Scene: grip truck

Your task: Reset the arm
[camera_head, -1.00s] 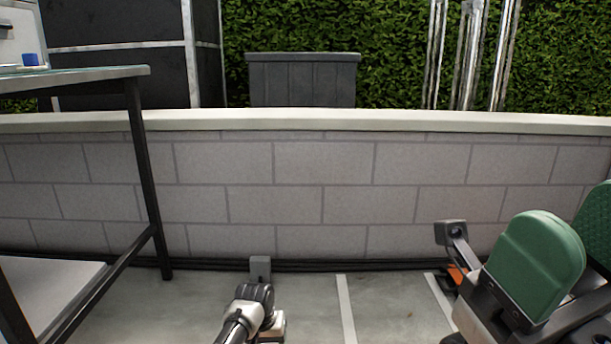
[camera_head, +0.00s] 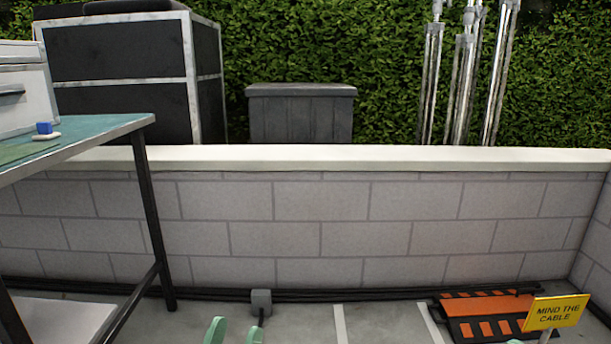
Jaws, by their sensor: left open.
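Only two green fingertips of my left gripper (camera_head: 234,333) show, at the bottom edge left of centre. They stand apart with a gap between them, and nothing shows in the gap. The rest of the gripper and its arm are cut off below the picture. My right gripper is not in view.
A workbench (camera_head: 100,132) stands at left with a blue block (camera_head: 44,128) on it. A block wall (camera_head: 330,215) crosses ahead. An orange and black cable ramp (camera_head: 480,316) and a yellow "MIND THE CABLE" sign (camera_head: 556,312) are at lower right. Floor shows between.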

